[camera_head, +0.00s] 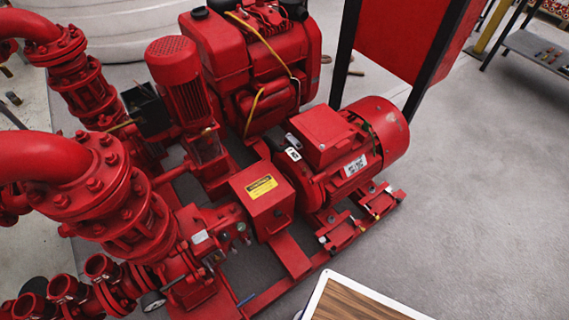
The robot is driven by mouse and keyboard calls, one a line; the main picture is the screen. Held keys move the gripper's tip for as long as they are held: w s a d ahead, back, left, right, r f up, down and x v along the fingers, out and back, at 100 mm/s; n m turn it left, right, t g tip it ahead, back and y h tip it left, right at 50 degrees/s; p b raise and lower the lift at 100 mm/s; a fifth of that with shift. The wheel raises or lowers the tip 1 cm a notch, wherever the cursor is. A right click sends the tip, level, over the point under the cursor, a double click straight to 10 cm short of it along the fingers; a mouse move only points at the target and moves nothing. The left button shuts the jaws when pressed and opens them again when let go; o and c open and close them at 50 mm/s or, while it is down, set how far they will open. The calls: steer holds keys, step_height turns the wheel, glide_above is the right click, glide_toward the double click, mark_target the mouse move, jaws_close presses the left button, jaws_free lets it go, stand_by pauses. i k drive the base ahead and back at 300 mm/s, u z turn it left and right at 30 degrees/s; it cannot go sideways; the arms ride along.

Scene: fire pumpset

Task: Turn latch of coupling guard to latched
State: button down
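The coupling guard looks to be the red box (262,200) with a yellow warning label, between the pump and the red electric motor (345,150). It sits on the red base frame near the middle of the view and appears closed. A small dark mark shows on its right-hand face, but it is too small to tell whether it is the latch or how it is turned. My gripper is not in view.
Large red pipes (50,165) and flanges stand at the left. A red engine (250,60) is behind the guard. A red panel on black posts (345,50) rises behind the motor. The grey floor at the right (480,200) is clear.

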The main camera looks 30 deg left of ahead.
mark_target(277, 215)
steer(key=z, duration=0.05)
steer(key=k, duration=0.95)
steer(key=u, duration=1.4)
steer(key=i, duration=0.5)
steer(key=u, duration=0.1)
